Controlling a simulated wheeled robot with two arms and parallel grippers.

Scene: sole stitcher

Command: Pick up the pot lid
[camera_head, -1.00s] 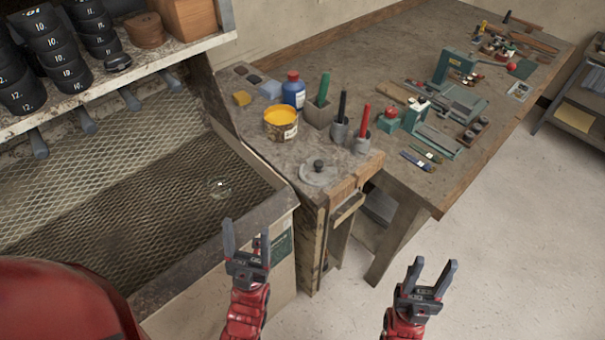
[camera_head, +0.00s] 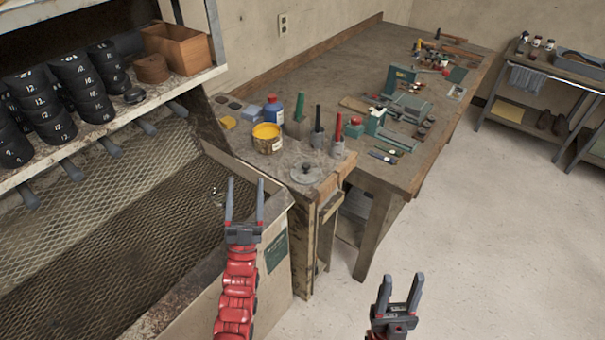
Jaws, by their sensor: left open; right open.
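The pot lid (camera_head: 307,174) is a flat grey disc with a dark round knob. It lies near the front corner of the worn wooden bench, in front of an open yellow pot (camera_head: 267,138). My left gripper (camera_head: 243,192) is open and empty, with its fingers pointing up in the picture. It shows to the left of the lid and lower, over the edge of the mesh-lined bin. My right gripper (camera_head: 400,288) is open and empty over the floor at the bottom, to the right of and well below the lid.
Behind the lid stand a blue bottle (camera_head: 299,107) and holders with green, black and red-handled tools. The mesh-lined bin (camera_head: 120,215) is at left, under a shelf of black numbered rolls. The long workbench (camera_head: 340,62) carries tools and a green machine.

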